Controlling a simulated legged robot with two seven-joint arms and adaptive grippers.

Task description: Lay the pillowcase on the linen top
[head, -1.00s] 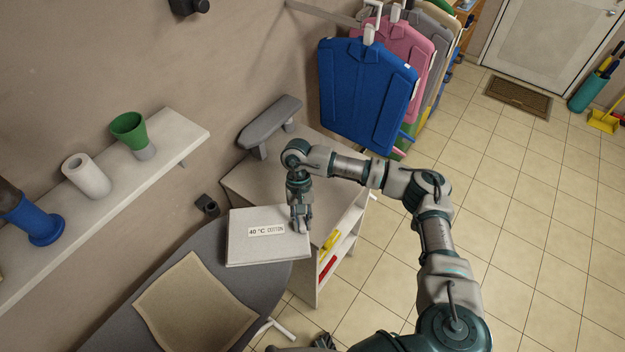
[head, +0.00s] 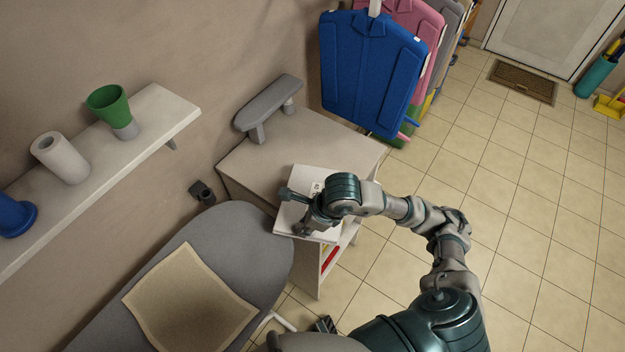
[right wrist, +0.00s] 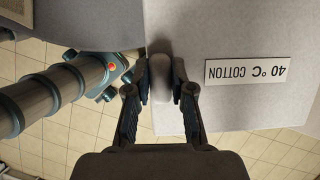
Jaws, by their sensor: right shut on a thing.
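The pillowcase (head: 305,180) is a flat, folded pale grey piece with a "40 °C COTTON" label, read upside down in the right wrist view. My right gripper (head: 304,226) is shut on its edge, and the two fingers (right wrist: 162,88) pinch that edge in the right wrist view. The pillowcase is over the near part of the linen top (head: 265,155); whether it touches cannot be told. My right wrist hides part of it. What seems to be my left gripper (head: 325,324) shows small and dark at the bottom; its jaws are unclear.
A grey ironing board (head: 225,225) with a beige cloth (head: 190,305) stands at the near left. A small grey sleeve board (head: 268,103) stands at the back of the linen top. A wall shelf (head: 165,115) is at left.

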